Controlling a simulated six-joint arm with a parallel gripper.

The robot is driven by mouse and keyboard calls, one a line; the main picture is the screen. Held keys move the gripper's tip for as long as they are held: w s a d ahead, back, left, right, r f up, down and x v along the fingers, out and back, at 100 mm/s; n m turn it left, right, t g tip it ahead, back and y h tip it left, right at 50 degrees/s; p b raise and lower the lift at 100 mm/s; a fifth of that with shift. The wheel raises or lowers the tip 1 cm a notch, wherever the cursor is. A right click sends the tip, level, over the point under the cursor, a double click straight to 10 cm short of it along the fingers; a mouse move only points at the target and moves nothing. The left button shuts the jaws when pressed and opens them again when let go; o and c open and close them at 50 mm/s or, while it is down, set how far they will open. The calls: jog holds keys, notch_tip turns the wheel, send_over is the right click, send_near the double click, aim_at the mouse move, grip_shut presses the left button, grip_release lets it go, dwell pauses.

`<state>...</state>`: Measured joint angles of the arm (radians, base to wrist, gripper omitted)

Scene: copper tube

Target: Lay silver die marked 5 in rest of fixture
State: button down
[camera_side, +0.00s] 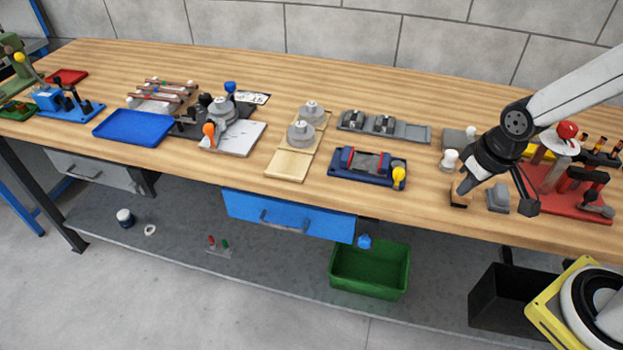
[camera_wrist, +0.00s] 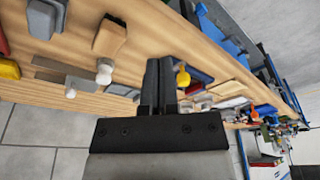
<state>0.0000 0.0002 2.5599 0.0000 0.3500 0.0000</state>
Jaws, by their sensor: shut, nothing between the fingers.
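Two round silver dies stand on pale wooden boards near the middle of the bench in the side view, a nearer one (camera_side: 300,133) and a farther one (camera_side: 311,109). The marks on them are too small to read, so I cannot tell which is marked 5. A bending fixture (camera_side: 222,116) with a silver disc and an orange-knobbed lever stands left of them; I cannot make out its rest. My gripper (camera_side: 466,186) is at the right of the bench, well away from the dies, near a small wood-topped block (camera_side: 459,198). Its fingers (camera_wrist: 158,85) are shut and empty in the wrist view.
A grey block (camera_side: 498,198) and a white-knobbed piece (camera_side: 450,158) are close to my gripper. A red-based fixture (camera_side: 575,190) stands to its right. A blue vise-like fixture (camera_side: 367,167) with a yellow knob and a grey rack (camera_side: 408,131) lie between it and the dies.

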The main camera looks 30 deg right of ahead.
grip_release()
jog(key=shift+w, duration=0.1)
dwell(0.3)
jog(key=m+t+y, duration=0.4)
jog(key=m+y, duration=0.2)
jog(key=m, duration=2.1)
send_near(356, 115)
jog(key=shift+x, duration=0.85)
jog(key=shift+w+d, duration=0.1)
jog(key=shift+w, duration=0.05)
jog(key=shift+x, duration=1.3)
